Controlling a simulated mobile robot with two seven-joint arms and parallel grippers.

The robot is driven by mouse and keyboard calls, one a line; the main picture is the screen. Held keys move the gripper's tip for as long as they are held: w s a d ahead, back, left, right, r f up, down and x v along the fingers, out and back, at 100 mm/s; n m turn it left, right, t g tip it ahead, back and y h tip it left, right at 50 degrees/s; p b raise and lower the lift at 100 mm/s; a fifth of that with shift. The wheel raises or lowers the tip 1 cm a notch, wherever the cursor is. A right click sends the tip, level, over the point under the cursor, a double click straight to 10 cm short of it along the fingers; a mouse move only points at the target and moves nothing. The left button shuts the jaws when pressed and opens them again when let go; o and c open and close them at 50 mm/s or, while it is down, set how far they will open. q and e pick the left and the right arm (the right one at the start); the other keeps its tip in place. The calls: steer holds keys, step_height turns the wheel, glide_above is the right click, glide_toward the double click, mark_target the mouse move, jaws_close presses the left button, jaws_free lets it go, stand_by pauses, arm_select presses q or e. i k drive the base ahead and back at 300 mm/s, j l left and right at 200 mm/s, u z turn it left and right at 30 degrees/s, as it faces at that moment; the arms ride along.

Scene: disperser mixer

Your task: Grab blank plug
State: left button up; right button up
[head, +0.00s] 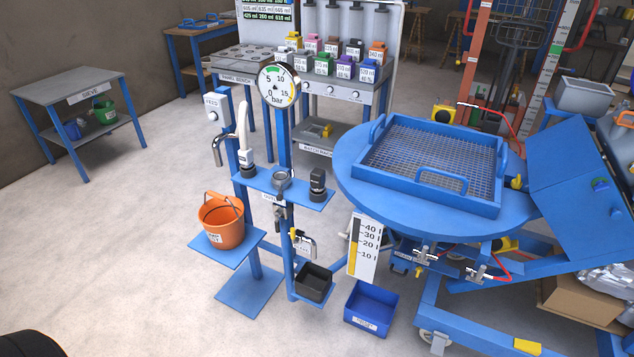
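A blue stand holds a small blue shelf (296,194) below a round pressure gauge (279,86). A black, cylinder-like fitting with a pale band (317,184) stands upright on the right end of the shelf. It may be the blank plug, but I cannot tell for sure. A grey ring-shaped coupling (282,180) sits at the middle of the shelf. A white handled nozzle with a dark base (245,138) stands at the left end. Neither of my grippers is in view.
An orange bucket (221,225) stands on a low blue plate left of the stand. A black bin (314,283) and a blue bin (370,308) are low in front. A blue round table with a mesh sieve (432,160) is close on the right.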

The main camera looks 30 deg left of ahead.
mark_target(317, 176)
steer(key=u, duration=1.1)
